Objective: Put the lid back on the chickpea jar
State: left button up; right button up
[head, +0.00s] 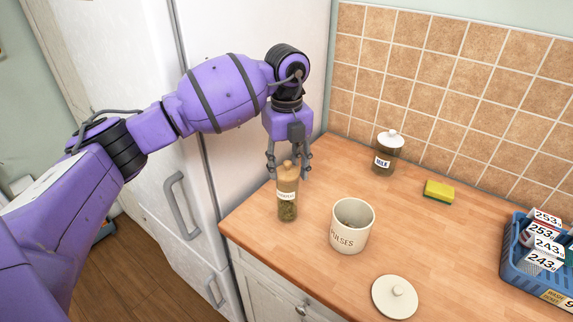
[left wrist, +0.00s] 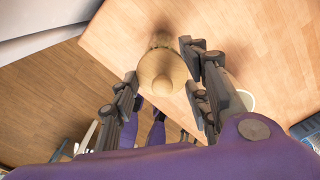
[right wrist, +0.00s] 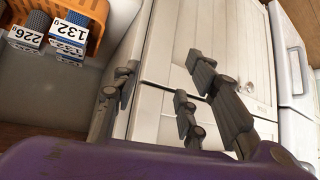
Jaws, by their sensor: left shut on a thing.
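A cream canister marked PULSES (head: 351,228) stands upright and open on the wooden counter, with contents low inside. A loose cream lid with a knob (head: 395,297) lies on the counter in front of it, to the right. A glass jar (head: 287,205) with a wooden top, green contents and a label too small to read stands left of the canister. My left gripper (head: 288,171) is shut on its wooden top, which also shows in the left wrist view (left wrist: 162,70). My right gripper (right wrist: 158,92) is open and empty in the right wrist view. No label naming chickpeas is readable.
A lidded jar marked MILK (head: 386,158) and a yellow sponge (head: 439,191) stand near the tiled wall. A blue crate (head: 520,262) of boxes is at the right. An orange crate (right wrist: 95,14) shows in the right wrist view.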

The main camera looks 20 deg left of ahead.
pick_arm(q)
jog(key=shift+f+p, duration=0.15)
jog(key=shift+p, duration=0.35)
pick_arm(e)
jog(key=shift+w+r+t, duration=0.3)
jog(key=shift+w+r, duration=0.65)
jog(key=shift+r, duration=0.05)
dwell(1.0)
dwell(0.3)
pick_arm(q)
jog(key=o, duration=1.1)
jog(key=o, duration=0.5)
